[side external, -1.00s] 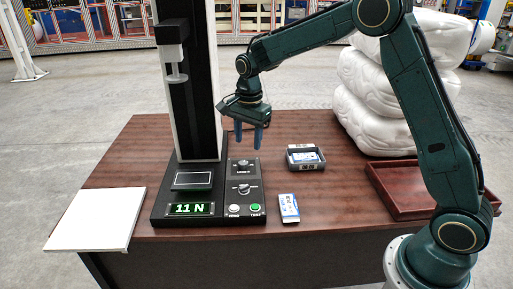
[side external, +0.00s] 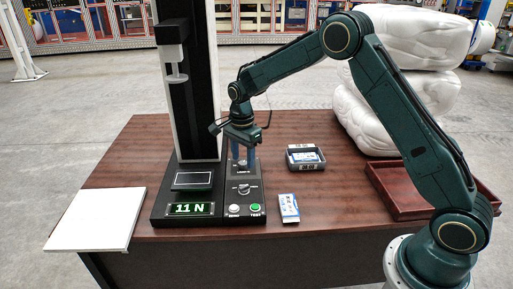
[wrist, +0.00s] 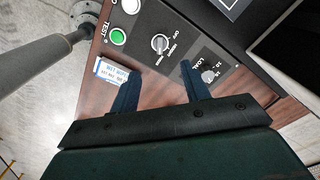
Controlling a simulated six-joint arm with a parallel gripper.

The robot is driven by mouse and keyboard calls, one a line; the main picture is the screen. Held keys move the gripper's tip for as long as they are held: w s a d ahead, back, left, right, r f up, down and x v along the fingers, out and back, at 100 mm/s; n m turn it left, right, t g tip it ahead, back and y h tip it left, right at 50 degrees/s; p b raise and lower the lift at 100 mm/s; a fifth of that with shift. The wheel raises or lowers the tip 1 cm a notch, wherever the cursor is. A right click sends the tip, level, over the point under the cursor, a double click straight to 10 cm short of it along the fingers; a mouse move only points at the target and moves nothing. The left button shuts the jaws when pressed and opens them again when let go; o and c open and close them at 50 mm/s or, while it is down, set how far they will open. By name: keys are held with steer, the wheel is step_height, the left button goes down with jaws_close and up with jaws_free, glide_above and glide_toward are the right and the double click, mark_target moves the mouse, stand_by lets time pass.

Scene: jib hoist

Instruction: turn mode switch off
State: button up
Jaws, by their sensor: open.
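The mode switch is a grey knob (side external: 244,188) on the dark control panel, with small lettering around it. In the wrist view the mode switch (wrist: 160,44) lies ahead of the gap between my fingertips, apart from them. A second knob, the load knob (wrist: 208,76), sits near my right fingertip in that view. My gripper (side external: 243,157) is open and empty, pointing down over the far part of the panel, close to the load knob. Both fingers of my gripper (wrist: 160,72) show in the wrist view. The exact pointer direction of the mode switch is hard to read.
The tester's display (side external: 192,209) reads 11 N, and its column (side external: 200,80) rises just left of my gripper. A white button (side external: 235,209) and green button (side external: 256,208) are at the panel's front.

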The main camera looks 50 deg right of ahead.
mark_target(244, 186)
step_height(244, 186, down, 11)
stand_by(0.5)
steer(key=c, duration=1)
